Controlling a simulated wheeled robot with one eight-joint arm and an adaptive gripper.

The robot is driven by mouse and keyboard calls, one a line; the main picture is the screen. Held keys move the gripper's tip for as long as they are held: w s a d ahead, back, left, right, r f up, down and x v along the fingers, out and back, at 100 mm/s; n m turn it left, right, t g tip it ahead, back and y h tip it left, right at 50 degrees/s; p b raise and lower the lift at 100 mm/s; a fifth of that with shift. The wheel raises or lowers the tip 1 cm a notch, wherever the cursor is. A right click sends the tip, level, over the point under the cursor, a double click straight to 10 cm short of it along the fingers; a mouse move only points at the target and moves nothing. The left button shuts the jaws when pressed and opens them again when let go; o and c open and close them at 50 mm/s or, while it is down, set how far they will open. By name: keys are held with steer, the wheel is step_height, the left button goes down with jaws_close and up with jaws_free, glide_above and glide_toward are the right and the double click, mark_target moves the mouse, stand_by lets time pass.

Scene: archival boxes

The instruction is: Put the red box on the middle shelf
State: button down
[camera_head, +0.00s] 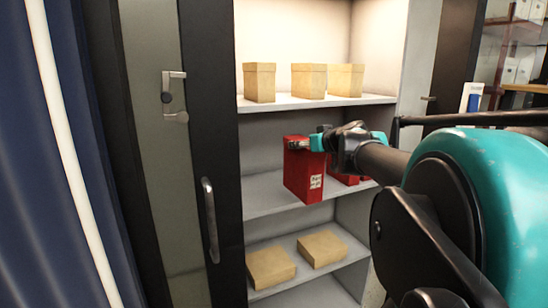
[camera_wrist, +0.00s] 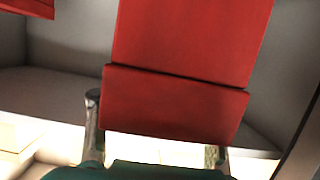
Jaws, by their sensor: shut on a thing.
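A red box (camera_head: 303,177) with a white label stands upright at the front of the middle shelf (camera_head: 262,194). My gripper (camera_head: 303,144) reaches in from the right and is shut on the top part of this box. I cannot tell whether the box's bottom touches the shelf. In the wrist view the red box (camera_wrist: 180,100) fills the middle, between the two fingers of my gripper (camera_wrist: 155,150). A second red box (camera_head: 345,177) is partly hidden behind my gripper, on the middle shelf to the right. A red piece (camera_wrist: 28,6) shows at the wrist view's top left corner.
Several tan boxes (camera_head: 259,82) stand on the top shelf (camera_head: 280,102). Two flat tan boxes (camera_head: 271,267) lie on the lower shelf (camera_head: 300,281). A dark cabinet door with a handle (camera_head: 210,220) stands at left. The middle shelf's left part is clear.

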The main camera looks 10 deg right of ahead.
steer(key=w+a, duration=0.2)
steer(key=w, duration=0.6)
steer(key=w+a, duration=0.3)
steer(key=w, duration=0.4)
step_height(320, 180, down, 7)
steer(key=shift+w, duration=0.3)
steer(key=shift+f, duration=0.1)
steer(key=c, duration=0.5)
jaws_free()
steer(key=shift+c, duration=0.2)
